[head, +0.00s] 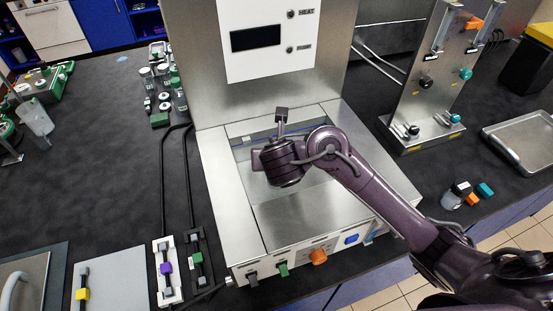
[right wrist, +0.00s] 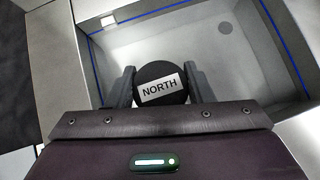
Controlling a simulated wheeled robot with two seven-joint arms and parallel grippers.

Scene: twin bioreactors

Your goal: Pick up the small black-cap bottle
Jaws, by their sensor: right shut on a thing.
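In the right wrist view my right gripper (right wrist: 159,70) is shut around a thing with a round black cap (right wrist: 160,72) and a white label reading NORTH. The body below the cap is hidden, so I cannot tell its size. The held thing is over the recessed basin of the steel unit. A small clear bottle with a black cap (head: 456,195) stands on the counter at the right, apart from my gripper. My left gripper is not in view.
The steel unit (head: 222,190) has a raised rim around its basin. An orange cap (head: 472,200) and a teal cap (head: 486,190) are beside the small bottle. A metal tray (head: 520,140) lies at the far right. Several bottles (head: 165,75) stand at the back left.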

